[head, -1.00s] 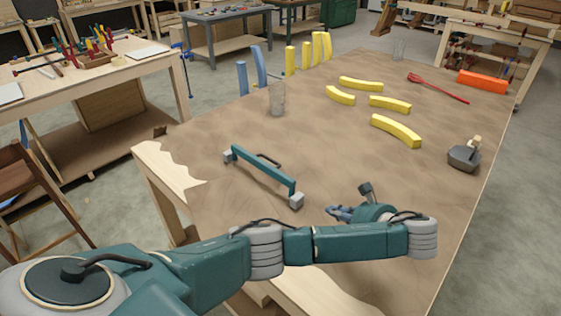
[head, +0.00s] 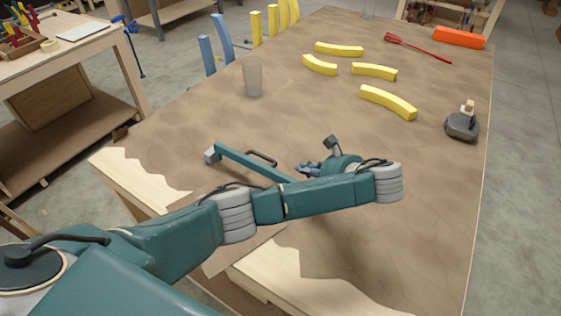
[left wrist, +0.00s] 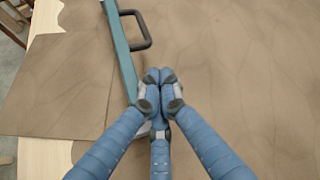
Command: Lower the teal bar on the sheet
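The teal bar (head: 245,162) with a black handle (head: 262,157) lies across the brown sheet (head: 300,100) near the table's front left. A grey block (head: 211,155) is at its left end; my left arm hides its right end. In the left wrist view the bar (left wrist: 118,45) runs down from the top, its handle (left wrist: 143,30) to its right. My left gripper (head: 308,168) is just right of the bar in the head view. In the left wrist view its blue fingertips (left wrist: 160,77) are together, with nothing seen between them, below the handle and apart from it. My right gripper is not in view.
Several yellow curved pieces (head: 388,103) lie farther back on the sheet. A clear cup (head: 253,78) stands behind the bar. A grey tool (head: 462,123) is at the right edge, a red tool (head: 418,47) and an orange block (head: 459,38) at the back right.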

